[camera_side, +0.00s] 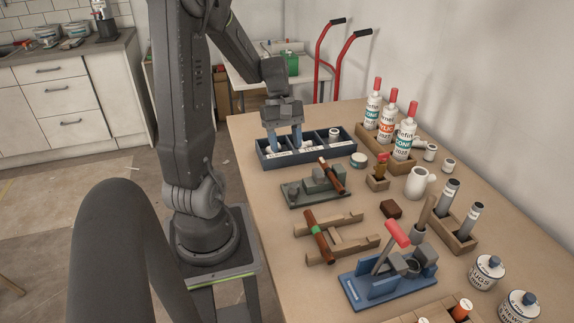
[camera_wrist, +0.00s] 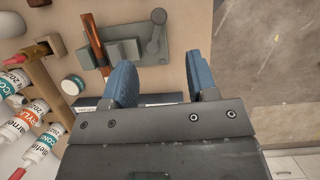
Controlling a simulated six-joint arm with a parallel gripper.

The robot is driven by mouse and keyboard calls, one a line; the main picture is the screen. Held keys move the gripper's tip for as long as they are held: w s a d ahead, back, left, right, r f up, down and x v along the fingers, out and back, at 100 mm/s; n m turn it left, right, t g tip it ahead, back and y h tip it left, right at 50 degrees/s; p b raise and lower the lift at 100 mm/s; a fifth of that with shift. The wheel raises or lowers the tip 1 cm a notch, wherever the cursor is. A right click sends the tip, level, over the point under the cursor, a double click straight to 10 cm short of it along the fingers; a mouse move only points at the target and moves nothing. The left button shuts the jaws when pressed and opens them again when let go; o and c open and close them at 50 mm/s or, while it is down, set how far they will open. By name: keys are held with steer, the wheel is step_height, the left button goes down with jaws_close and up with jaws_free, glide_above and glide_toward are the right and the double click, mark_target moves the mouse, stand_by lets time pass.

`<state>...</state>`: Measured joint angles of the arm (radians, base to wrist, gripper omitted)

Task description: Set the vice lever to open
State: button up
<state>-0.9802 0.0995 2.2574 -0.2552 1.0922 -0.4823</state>
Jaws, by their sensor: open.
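A grey-green vice (camera_side: 318,188) stands on the table, with grey jaw blocks (camera_wrist: 124,52) and a reddish-brown rod (camera_side: 331,174) between or against them; I cannot tell how tightly it sits. Its short grey lever (camera_wrist: 155,32) has a round knob and sits at the side away from the rod; it is small in the side view. My gripper (camera_side: 284,138) points down over the blue compartment tray, behind the vice. Its blue fingers (camera_wrist: 160,78) are apart with nothing between them. In the wrist view the vice lies just beyond the fingertips.
The blue tray (camera_side: 262,152) is below my gripper. Bottles in a wooden rack (camera_side: 368,143) stand at the back right. A wooden stand (camera_side: 345,245) with a banded rod and a blue fixture with a red-handled lever (camera_side: 396,234) are nearer the camera.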

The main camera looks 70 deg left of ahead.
mark_target(294, 190)
steer(key=w+d+m+g+y, duration=0.1)
steer(key=w+m+g, duration=0.15)
steer(key=m, duration=0.45)
steer(key=w+d+m+g+y, duration=0.1)
steer(key=w+d+m+g, duration=0.15)
steer(key=m, duration=0.45)
steer(key=shift+t, duration=0.3)
steer(key=x, duration=0.4)
steer(key=a+x, duration=0.1)
steer(key=x, duration=0.8)
steer(key=shift+w+a+f, duration=0.25)
steer(key=shift+w+f, duration=0.05)
steer(key=shift+f, duration=0.1)
jaws_close()
